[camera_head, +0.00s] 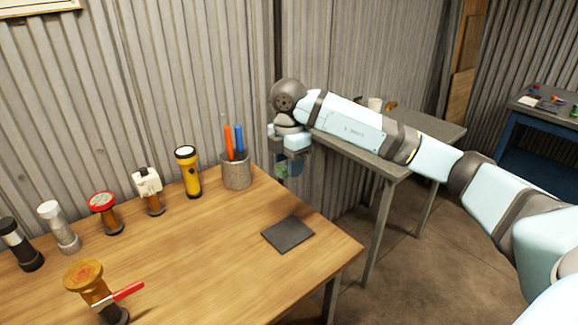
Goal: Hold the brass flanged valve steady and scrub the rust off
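The brass flanged valve (84,276) stands upright at the front left of the wooden table (190,270). Its round top is orange-brown, and a red lever (128,292) sticks out to the right. Its dark base is near the bottom edge of the picture. My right gripper (289,168) points down beyond the table's back right corner, far from the valve. Its fingers are small and dark, and a greenish patch shows at them. I cannot tell whether it is open or holds something. My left gripper is out of view. I cannot make out a scrubbing tool for certain.
A grey cup (236,172) holds orange- and blue-handled tools. A yellow flashlight (187,173), a white-topped fitting (148,190), a red-topped fitting (105,212) and other upright items line the back. A dark flat pad (288,234) lies at the right. The table's middle is clear.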

